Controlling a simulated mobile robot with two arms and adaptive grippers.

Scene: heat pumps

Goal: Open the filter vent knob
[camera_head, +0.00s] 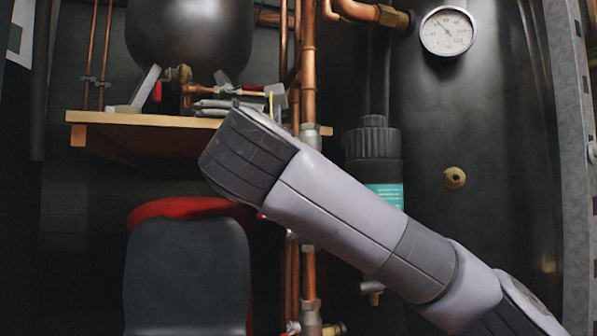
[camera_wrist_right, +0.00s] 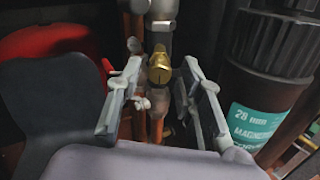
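The filter is a black cylinder with a ribbed cap and a teal label. It stands right of the copper pipes in the head view (camera_head: 374,150), partly behind my right arm. It also shows at the right of the wrist view (camera_wrist_right: 268,50), label reading "28 mm MAGNETIC". A brass fitting (camera_wrist_right: 160,68) shows on the pipe between my right gripper's fingers (camera_wrist_right: 160,82). I cannot tell whether it is the vent knob. The fingers are spread apart, with no visible contact on it. My right gripper is hidden behind its wrist in the head view. My left gripper is out of view.
A wooden shelf (camera_head: 95,118) with valves and pipework is above left. A dark chair-like shape with red behind it (camera_head: 187,270) stands below. Vertical copper pipes (camera_head: 308,65) run beside the filter. A gauge (camera_head: 447,31) and brass disc (camera_head: 454,178) are on the right panel.

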